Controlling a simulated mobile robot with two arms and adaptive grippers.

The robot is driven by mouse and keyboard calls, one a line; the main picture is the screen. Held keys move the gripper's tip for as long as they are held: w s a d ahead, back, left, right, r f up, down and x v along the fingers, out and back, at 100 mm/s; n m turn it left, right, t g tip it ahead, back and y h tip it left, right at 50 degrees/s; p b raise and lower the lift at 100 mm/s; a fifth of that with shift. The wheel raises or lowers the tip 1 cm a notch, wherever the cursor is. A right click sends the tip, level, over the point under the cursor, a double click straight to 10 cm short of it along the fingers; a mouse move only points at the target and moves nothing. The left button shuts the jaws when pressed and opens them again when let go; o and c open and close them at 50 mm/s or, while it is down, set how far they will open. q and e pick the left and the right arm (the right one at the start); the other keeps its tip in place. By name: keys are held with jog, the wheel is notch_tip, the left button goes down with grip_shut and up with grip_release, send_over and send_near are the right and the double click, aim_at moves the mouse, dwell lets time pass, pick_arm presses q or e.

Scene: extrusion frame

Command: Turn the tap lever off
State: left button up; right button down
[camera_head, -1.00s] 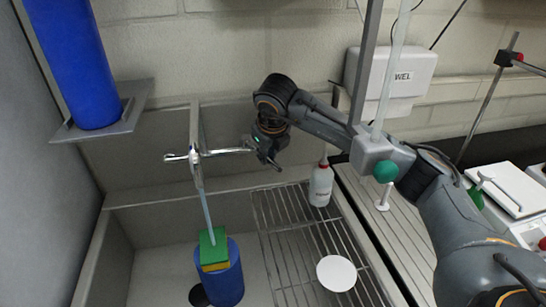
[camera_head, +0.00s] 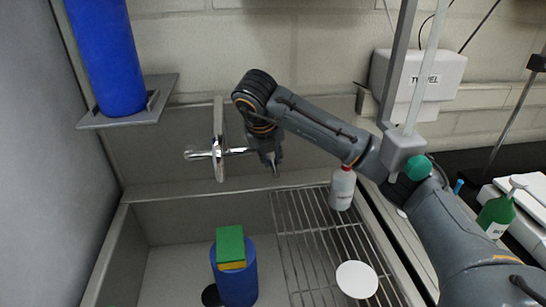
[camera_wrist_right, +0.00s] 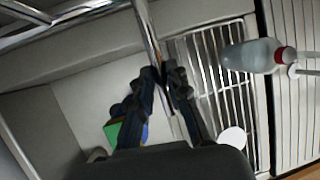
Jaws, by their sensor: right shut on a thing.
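The chrome tap (camera_head: 218,150) stands at the sink's back wall, its lever (camera_head: 238,151) pointing right. No water stream shows below the spout. My right gripper (camera_head: 274,168) is at the lever's right end, partly hidden by its own wrist in the head view. In the right wrist view, the fingers (camera_wrist_right: 166,78) are closed about the end of the long metal lever (camera_wrist_right: 148,35). My left gripper is in neither view.
A blue container (camera_head: 236,280) with a green and yellow sponge (camera_head: 230,245) stands in the basin below the tap. A white bottle (camera_head: 342,188) and a white disc (camera_head: 357,280) are on the wire rack (camera_head: 305,230). A blue cylinder (camera_head: 105,60) stands on the left shelf.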

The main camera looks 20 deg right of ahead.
jog(key=c, duration=1.3)
grip_release()
jog(key=shift+w+a, duration=0.1)
